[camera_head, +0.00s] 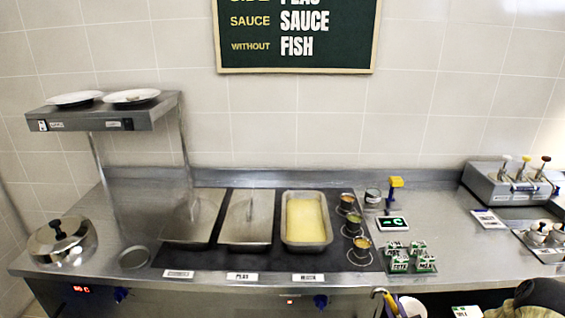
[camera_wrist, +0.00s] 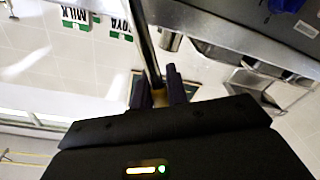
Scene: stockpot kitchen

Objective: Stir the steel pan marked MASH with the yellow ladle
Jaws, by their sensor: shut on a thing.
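The steel pan marked MASH (camera_head: 307,243) sits open in the dark counter panel, with smooth pale yellow mash in it and its label in front. In the wrist view, my gripper (camera_wrist: 158,92) is shut on a thin steel shaft with a yellowish part between the fingers, which looks like the yellow ladle (camera_wrist: 149,50). In the head view, I cannot make out my fingers clearly. A yellow hooked end (camera_head: 379,293) shows low in front of the counter; I cannot tell whether it belongs to the held ladle.
Two covered pans (camera_head: 247,217) stand left of the mash. Small sauce pots (camera_head: 354,226) line its right side, then a scale with a yellow-topped post (camera_head: 395,184) and green-white cartons (camera_head: 398,263). A shelf with plates (camera_head: 110,116) and a lidded pot (camera_head: 62,243) are left.

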